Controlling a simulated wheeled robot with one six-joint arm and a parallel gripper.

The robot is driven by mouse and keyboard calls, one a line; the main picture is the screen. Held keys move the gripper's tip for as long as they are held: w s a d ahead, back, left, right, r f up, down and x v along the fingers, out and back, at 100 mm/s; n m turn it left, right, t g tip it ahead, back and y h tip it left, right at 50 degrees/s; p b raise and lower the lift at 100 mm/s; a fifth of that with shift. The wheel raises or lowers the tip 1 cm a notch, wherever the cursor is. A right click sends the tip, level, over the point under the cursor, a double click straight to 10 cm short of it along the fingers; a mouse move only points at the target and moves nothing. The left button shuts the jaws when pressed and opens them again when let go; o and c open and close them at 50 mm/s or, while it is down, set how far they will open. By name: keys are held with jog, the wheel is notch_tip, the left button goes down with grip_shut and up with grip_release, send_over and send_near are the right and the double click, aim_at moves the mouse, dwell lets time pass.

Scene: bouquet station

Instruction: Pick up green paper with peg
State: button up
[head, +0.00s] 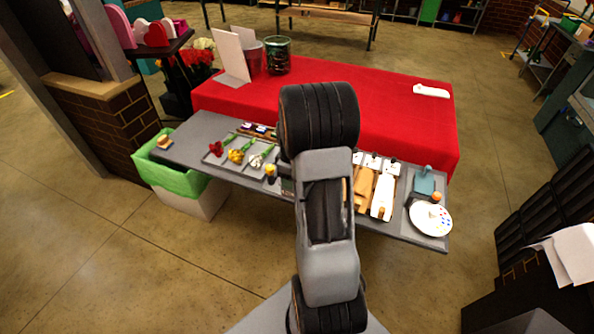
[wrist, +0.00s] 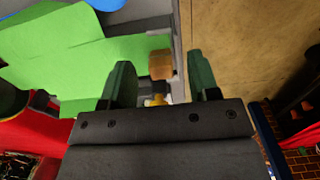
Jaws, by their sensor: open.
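In the wrist view, my gripper (wrist: 161,80) is open, with two dark green fingers apart. A tan wooden block-like piece (wrist: 160,64) shows between the fingers, with a small yellow part (wrist: 157,100) below it. I cannot tell whether this is the peg. Bright green sheet-like material (wrist: 60,60) spreads to the left of the fingers. In the head view, my arm hides my gripper. A blue-green flat piece (head: 424,184) lies at the right end of the grey table, with a small orange-topped item (head: 436,197) beside it.
The grey table (head: 196,129) holds flowers (head: 237,156), wooden pieces (head: 366,190) and a round palette (head: 431,219). A red-covered table (head: 400,120) stands behind it. A bin with a green liner (head: 182,181) stands at the left. The floor in front is open.

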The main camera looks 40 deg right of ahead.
jog(key=shift+f, duration=0.75)
grip_shut()
